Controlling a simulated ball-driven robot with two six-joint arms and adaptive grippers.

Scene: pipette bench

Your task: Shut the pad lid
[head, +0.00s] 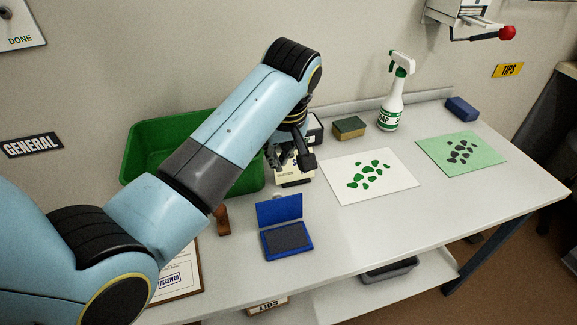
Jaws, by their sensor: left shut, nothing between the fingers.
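The blue ink pad (287,239) lies on the white bench near its front middle. Its blue lid (279,210) stands raised at the back edge of the pad, and the dark pad surface is exposed. My left gripper (291,168) is shut and empty, above and behind the raised lid, in front of a small box with dark lettering. It appears apart from the lid. My left arm crosses the view from the lower left. My right gripper is not in view.
A green bin (140,150) stands behind my arm. A wooden stamp (222,220) is left of the pad. A white sheet with green shapes (395,190), a green sheet (485,158), a sponge (349,127), a spray bottle (391,100) and a blue block (462,108) are to the right.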

